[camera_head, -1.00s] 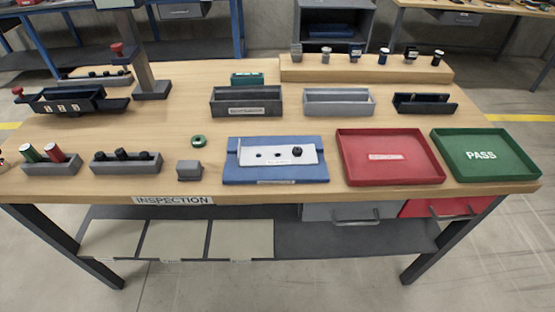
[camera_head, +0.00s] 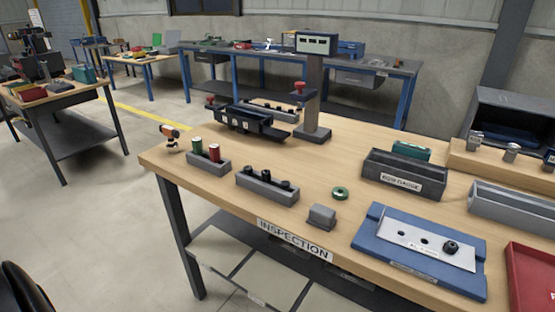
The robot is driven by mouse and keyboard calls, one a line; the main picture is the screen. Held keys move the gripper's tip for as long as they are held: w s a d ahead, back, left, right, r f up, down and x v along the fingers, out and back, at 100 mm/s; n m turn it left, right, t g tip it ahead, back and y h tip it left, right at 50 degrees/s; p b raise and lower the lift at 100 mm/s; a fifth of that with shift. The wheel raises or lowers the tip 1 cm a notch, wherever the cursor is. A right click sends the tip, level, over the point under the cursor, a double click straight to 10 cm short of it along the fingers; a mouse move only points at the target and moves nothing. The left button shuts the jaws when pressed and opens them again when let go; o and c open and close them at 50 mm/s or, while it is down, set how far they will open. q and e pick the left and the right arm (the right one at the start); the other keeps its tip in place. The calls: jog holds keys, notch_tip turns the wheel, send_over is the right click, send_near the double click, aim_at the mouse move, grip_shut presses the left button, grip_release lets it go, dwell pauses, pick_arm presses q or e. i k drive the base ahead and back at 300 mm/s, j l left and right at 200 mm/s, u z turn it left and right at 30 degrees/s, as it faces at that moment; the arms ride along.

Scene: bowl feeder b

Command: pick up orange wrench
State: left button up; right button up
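I cannot make out a clear orange wrench. Small tools lie on the back bench (camera_head: 395,62), too far to identify. Neither of my grippers is in view.
On the table are a grey holder (camera_head: 208,164) with green and red cylinders, a grey block (camera_head: 322,216), a green ring (camera_head: 340,193), a blue fixture (camera_head: 377,246) and a dark post (camera_head: 314,95). Another table (camera_head: 60,97) stands at the left. Floor (camera_head: 110,210) between is clear.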

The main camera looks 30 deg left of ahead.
aim_at(172, 147)
jog(key=u, duration=1.85)
jog(key=z, duration=0.6)
jog(key=i+j+z, duration=0.25)
jog(key=j+z, duration=0.2)
jog(key=j, duration=0.2)
jog(key=i+j+z, duration=0.25)
jog(key=j, duration=0.15)
jog(key=j+z, duration=0.5)
jog(key=j, duration=0.3)
jog(key=i, duration=0.05)
